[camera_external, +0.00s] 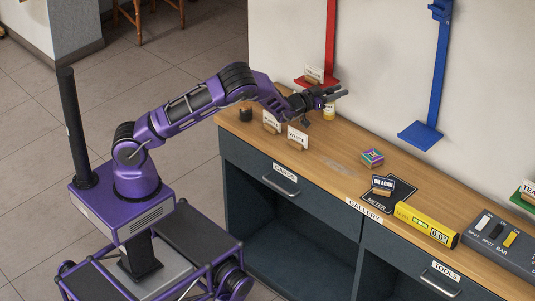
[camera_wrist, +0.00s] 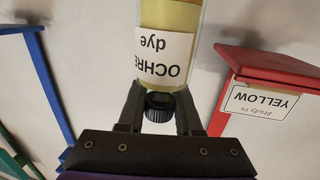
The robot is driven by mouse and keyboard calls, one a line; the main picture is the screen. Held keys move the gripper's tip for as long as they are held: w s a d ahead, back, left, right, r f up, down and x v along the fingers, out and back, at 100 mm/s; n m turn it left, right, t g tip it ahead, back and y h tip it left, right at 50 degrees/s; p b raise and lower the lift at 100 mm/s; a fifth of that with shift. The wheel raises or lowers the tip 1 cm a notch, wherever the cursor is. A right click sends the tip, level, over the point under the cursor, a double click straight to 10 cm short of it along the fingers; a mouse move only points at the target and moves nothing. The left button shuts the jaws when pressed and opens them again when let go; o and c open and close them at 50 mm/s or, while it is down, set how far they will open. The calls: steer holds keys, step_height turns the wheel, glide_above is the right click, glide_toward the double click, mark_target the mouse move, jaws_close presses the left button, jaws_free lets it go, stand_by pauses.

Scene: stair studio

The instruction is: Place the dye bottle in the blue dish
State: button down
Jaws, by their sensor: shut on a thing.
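The dye bottle (camera_wrist: 168,45) is clear with yellow contents, a black cap and a white label reading "OCHRE dye"; it appears upside down in the wrist view. My gripper (camera_wrist: 160,100) is shut on it at the cap end, one finger on each side. In the external view the bottle (camera_external: 329,113) shows below my gripper (camera_external: 328,96), near the wall at the far end of the counter. Whether its base touches the counter is unclear. The blue dish appears to be the shallow blue tray (camera_external: 420,136) at the foot of a blue wall strip, farther right; it looks empty.
A red tray (camera_external: 318,81) with a "YELLOW" card (camera_wrist: 262,103) is close by. Small cards (camera_external: 297,138) and a black jar (camera_external: 245,114) stand on the counter's left end. A colourful box (camera_external: 372,157), a yellow level (camera_external: 426,225) and a switch panel (camera_external: 500,242) lie rightward.

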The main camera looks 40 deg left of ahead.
steer(key=s+a+f+n+y+p, duration=0.1)
steer(key=s+a+f, duration=0.2)
steer(key=s+a, duration=0.55)
steer(key=s+a+f+n+y, duration=0.1)
steer(key=s+a+f+y, duration=0.15)
steer(key=s+a, duration=0.65)
steer(key=w+d+r+m+h, duration=0.4)
steer(key=w+d+r+h, duration=0.35)
steer(key=w+r, duration=0.45)
steer(key=w+d+r+m+g+h, duration=0.1)
steer(key=w+r+m+g+h, duration=0.25)
steer(key=r, duration=0.45)
steer(key=w+d+r+m+g+h, duration=0.2)
steer(key=w+r, duration=0.2)
steer(key=r, duration=0.3)
steer(key=a+f+n+t+y+b, duration=0.4)
steer(key=a+f+y+b, duration=0.1)
steer(key=a+f, duration=1.65)
steer(key=shift+w+a+f+b, duration=0.1)
steer(key=shift+a+f+b, duration=0.15)
steer(key=shift+f, duration=1.15)
steer(key=shift+w+a+f+b, duration=0.15)
steer(key=shift+a+f+b, duration=0.1)
steer(key=shift+f, duration=1.15)
steer(key=shift+w+a+f+b, duration=0.1)
steer(key=shift+a+f+b, duration=0.15)
steer(key=shift+f, duration=1.15)
steer(key=shift+r, duration=0.1)
